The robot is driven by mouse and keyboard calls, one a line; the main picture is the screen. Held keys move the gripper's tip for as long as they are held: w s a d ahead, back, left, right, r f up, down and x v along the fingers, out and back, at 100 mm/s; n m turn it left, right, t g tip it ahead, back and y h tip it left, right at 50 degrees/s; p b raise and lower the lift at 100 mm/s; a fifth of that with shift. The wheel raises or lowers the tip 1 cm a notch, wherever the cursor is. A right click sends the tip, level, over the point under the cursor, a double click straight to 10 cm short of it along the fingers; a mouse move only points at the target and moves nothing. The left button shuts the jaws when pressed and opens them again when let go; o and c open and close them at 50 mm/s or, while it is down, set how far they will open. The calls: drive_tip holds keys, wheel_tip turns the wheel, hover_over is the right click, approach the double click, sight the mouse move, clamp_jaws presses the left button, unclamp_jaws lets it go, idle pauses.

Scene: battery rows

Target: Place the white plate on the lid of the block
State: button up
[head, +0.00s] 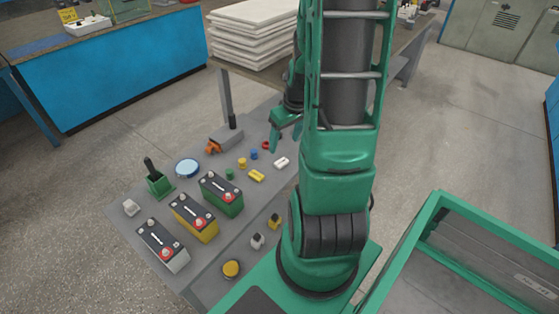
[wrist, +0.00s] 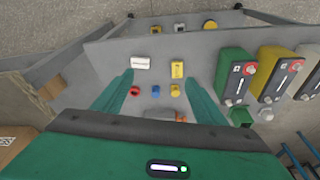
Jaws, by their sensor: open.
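The white plate (head: 281,162) is a small flat piece lying on the grey bench near its right edge. It also shows in the wrist view (wrist: 141,62), beside a yellow plate. Three battery-like blocks with dark lids stand in a row: a green block (head: 223,201), a yellow block (head: 203,230) and a whitish block (head: 174,261). Each lid carries a white strip and a red knob. I cannot tell which block is meant. My gripper (wrist: 159,76) is open and empty above the small parts, fingers pointing down. The white plate appears between the fingers, nearer the left one, apart from both.
A yellow plate (head: 257,175), red ring (head: 265,145), blue cylinder (head: 254,154) and yellow cylinder (head: 242,162) lie close to the white plate. A green holder (head: 159,183), blue-white dish (head: 187,167) and orange tool (head: 213,147) stand farther back. A yellow round cap (head: 231,268) lies in front.

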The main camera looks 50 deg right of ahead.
drive_tip(key=t, duration=0.2)
approach(282, 162)
drive_tip(key=shift+n, duration=0.3)
drive_tip(key=shift+x, duration=3.9)
drive_tip(key=c, duration=1.2)
drive_tip(key=shift+r, duration=0.15)
